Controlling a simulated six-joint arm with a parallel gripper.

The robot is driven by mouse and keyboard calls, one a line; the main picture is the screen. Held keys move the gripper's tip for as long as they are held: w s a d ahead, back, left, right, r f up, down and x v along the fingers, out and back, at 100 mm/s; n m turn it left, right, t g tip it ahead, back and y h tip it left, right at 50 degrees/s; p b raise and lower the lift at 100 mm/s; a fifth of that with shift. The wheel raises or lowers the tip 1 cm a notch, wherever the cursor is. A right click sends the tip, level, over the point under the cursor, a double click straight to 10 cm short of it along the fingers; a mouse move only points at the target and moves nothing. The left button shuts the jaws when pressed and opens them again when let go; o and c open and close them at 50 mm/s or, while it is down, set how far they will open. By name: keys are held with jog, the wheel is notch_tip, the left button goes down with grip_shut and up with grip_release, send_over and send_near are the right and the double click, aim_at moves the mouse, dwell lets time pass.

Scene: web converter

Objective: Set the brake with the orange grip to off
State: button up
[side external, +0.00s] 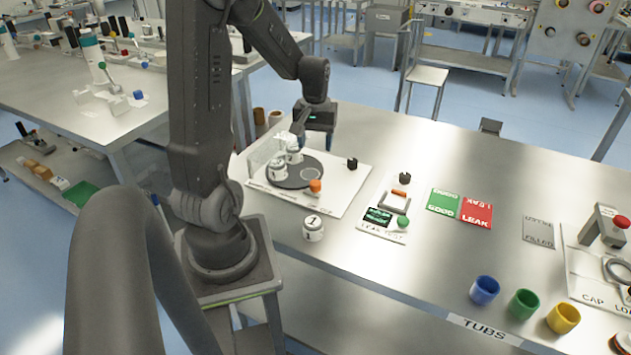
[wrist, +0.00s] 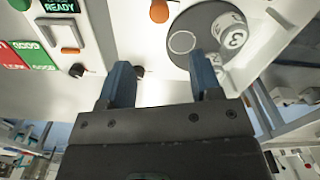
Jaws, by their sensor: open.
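An orange grip (side external: 315,185) stands at the near edge of the dark round turntable (side external: 290,181) on a white board. An orange knob also shows at the top of the wrist view (wrist: 159,11).
White jars (side external: 279,170) stand on the turntable beside a clear guard. A black knob (side external: 352,163) is on the board's right. Jar 1 (side external: 312,228) stands in front. The leak-test panel (side external: 383,220) and green-red pads (side external: 460,207) lie right. Bare table lies beyond the board.

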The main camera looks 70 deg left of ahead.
aim_at(316, 182)
notch_tip(316, 182, down, 12)
jog(key=shift+f, duration=0.25)
dwell(0.3)
grip_shut()
dwell(0.4)
